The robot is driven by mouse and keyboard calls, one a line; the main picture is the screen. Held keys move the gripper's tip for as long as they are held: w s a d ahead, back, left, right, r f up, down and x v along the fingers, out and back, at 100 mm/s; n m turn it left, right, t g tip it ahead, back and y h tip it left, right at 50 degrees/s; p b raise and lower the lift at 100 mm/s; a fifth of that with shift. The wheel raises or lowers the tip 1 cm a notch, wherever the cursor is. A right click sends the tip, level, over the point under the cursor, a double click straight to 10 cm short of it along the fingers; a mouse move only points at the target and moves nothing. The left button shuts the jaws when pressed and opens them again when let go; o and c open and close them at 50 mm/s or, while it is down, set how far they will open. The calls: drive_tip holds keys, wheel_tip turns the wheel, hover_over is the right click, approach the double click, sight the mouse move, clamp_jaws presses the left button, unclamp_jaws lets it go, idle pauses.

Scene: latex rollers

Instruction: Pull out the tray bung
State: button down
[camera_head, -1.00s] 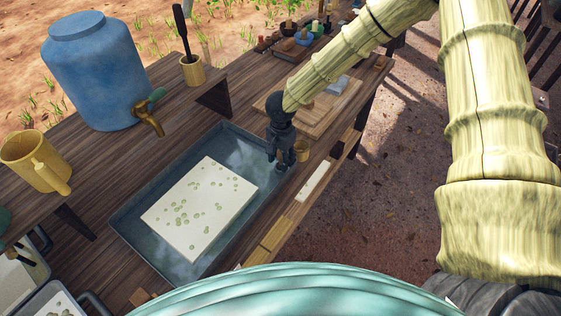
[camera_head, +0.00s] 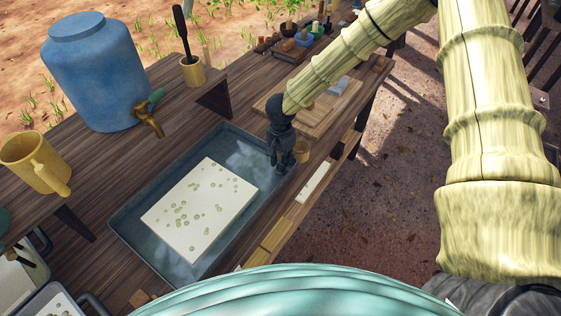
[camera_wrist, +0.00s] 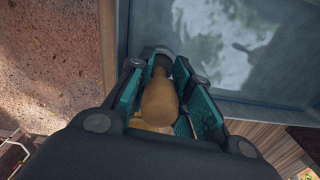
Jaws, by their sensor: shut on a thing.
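The grey tray (camera_head: 150,262) lies on the wooden bench, with shallow liquid and a pale spotted slab (camera_head: 200,208) in it. My gripper (camera_head: 281,172) points down at the tray's right-hand corner. In the wrist view, the teal-padded fingers (camera_wrist: 167,88) are shut on the brown, rounded bung (camera_wrist: 160,103). The bung sits between the pads beside the tray rim. Its lower end is hidden, so I cannot tell whether it is still seated in the tray. In the head view my fingers hide the bung.
A blue barrel with a tap (camera_head: 92,72) and a yellow mug (camera_head: 35,162) stand on the shelf at left. Open ground lies to the right.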

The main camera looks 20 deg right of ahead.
drive_tip(key=shift+r+p, duration=0.75)
drive_tip(key=shift+p, duration=0.25)
idle(0.6)
drive_tip(key=shift+r+p, duration=2.35)
